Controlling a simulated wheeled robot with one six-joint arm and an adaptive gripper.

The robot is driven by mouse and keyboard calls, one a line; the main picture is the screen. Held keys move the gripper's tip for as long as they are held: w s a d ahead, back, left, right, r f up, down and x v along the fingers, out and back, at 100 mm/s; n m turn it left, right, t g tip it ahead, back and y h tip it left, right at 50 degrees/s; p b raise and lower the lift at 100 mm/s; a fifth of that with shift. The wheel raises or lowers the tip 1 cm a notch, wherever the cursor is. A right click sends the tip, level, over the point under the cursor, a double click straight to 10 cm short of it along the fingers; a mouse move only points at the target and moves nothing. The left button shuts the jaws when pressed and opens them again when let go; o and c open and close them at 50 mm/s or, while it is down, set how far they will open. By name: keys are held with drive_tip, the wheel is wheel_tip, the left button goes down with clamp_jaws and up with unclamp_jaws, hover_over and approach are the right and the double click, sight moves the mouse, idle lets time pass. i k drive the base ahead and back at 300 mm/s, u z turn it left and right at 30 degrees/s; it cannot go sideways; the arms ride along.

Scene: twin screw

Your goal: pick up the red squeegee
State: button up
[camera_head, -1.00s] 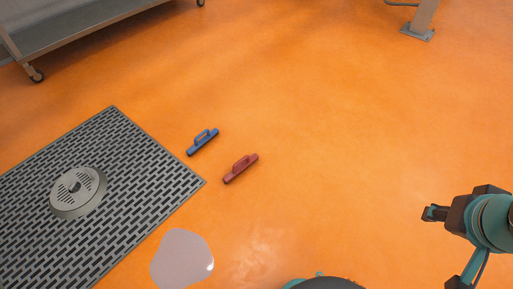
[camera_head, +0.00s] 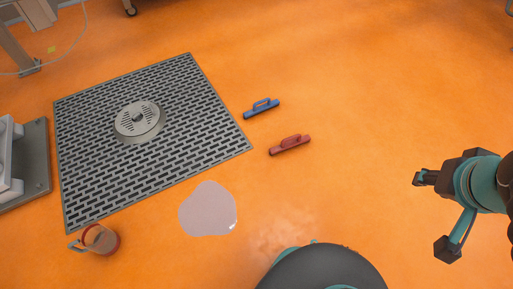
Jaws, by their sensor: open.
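The red squeegee (camera_head: 290,146) lies on the orange floor near the middle of the view, its handle loop on top. A blue squeegee (camera_head: 262,109) of like shape lies behind it and a little to the left, apart from it. My gripper (camera_head: 430,212) is at the right side of the view, its two dark fingers spread wide apart and nothing between them. It is well to the right of the red squeegee and does not touch it.
A metal floor grate (camera_head: 90,130) with a round drain cover (camera_head: 139,121) lies left of the squeegees. A pale puddle (camera_head: 208,209) is in front of it. A jug (camera_head: 98,239) stands at the lower left. A grey platform (camera_head: 36,165) is at the left edge. Floor between gripper and squeegee is clear.

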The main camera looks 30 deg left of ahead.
sight(284, 145)
drive_tip(key=u, duration=0.25)
drive_tip(key=i, duration=1)
